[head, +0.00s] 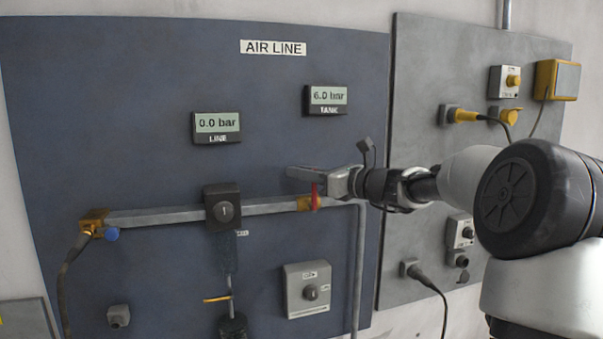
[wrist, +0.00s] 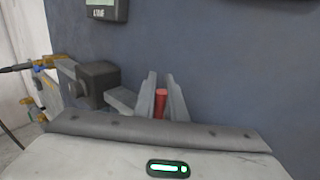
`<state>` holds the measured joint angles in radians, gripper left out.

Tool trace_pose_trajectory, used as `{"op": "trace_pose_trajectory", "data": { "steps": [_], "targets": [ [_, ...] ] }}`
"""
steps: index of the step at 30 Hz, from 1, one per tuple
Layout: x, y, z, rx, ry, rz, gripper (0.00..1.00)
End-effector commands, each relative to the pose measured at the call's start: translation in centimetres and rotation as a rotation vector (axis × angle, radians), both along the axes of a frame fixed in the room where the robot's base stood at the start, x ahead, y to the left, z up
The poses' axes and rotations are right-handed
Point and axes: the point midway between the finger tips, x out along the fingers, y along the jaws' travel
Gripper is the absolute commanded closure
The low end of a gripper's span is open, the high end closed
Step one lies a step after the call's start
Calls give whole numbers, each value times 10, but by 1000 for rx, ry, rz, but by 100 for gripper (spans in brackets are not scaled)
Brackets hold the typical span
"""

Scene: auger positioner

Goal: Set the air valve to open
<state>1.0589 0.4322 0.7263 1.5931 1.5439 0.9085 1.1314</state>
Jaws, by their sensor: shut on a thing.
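The air valve has a red handle (head: 315,197) on a brass body (head: 304,203) at the right end of the grey pipe (head: 270,207). In the head view the handle stands across the pipe's line. My gripper (head: 318,180) reaches in from the right and is shut on the red handle. In the wrist view my gripper (wrist: 161,100) has its two fingers on either side of the red handle (wrist: 161,102). The fingers hide part of the handle in the head view.
The line gauge (head: 217,127) reads 0.0 bar and the tank gauge (head: 326,100) reads 6.0 bar. A dark regulator block (head: 222,207) sits on the pipe. A grey switch box (head: 308,290) is below. A grey panel (head: 425,110) with plugs stands at right.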

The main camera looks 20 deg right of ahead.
Motion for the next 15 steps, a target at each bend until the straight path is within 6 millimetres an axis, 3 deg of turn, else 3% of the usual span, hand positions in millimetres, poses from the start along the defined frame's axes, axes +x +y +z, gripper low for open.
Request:
{"op": "trace_pose_trajectory", "data": {
  "steps": [15],
  "targets": [
    [0, 26, -8, -295, -1, 2, 100]
  ]
}}
